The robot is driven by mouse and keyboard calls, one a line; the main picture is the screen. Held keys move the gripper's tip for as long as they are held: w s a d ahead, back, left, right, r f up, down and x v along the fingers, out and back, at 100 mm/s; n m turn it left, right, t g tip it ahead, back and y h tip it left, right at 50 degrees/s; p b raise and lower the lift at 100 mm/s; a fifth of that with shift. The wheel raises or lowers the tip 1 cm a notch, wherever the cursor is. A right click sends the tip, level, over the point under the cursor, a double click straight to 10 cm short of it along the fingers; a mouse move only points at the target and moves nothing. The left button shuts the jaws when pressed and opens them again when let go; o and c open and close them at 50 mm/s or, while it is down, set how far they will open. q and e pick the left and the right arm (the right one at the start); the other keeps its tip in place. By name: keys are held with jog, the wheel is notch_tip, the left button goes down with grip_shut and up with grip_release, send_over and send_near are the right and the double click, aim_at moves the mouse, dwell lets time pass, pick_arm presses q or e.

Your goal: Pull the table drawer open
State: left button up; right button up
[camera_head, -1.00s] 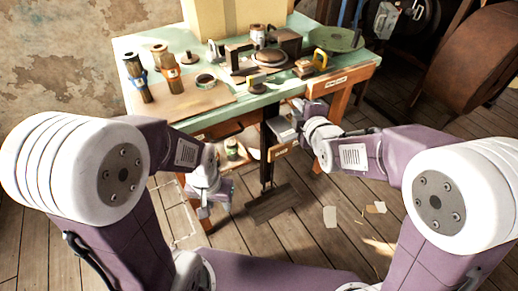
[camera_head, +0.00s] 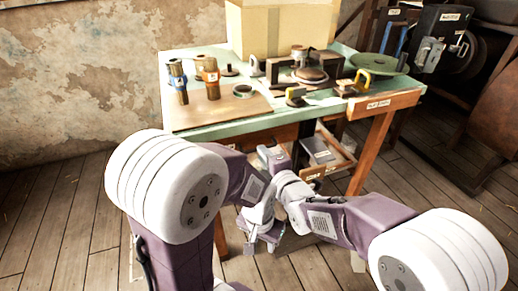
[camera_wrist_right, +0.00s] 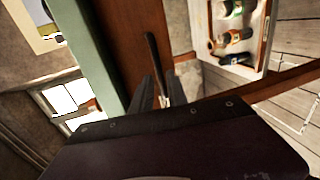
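The table (camera_head: 215,128) has a green top and a brown wooden front. In the right wrist view, the drawer front appears as a brown wooden face (camera_wrist_right: 122,25) beside the green table edge. A dark bar handle (camera_wrist_right: 152,48) runs along it. My right gripper (camera_wrist_right: 162,80) has its fingers apart at the bar's near end, with the bar seeming to lie between them; contact is unclear. In the head view, my right gripper (camera_head: 271,157) is just below the table's front edge. My left gripper (camera_head: 255,243) is low, in front of the table; its fingers are too small to read.
An open wooden box or drawer (camera_head: 343,166) with a grey object is under the table. A labelled wooden front (camera_head: 378,105) sits at the table's right end. Floor at left is clear.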

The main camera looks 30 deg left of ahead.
jog(key=x, duration=0.4)
jog(key=shift+w+a+f, duration=0.1)
jog(key=shift+w+a, duration=0.1)
jog(key=shift+w, duration=0.05)
grip_shut()
dwell(1.2)
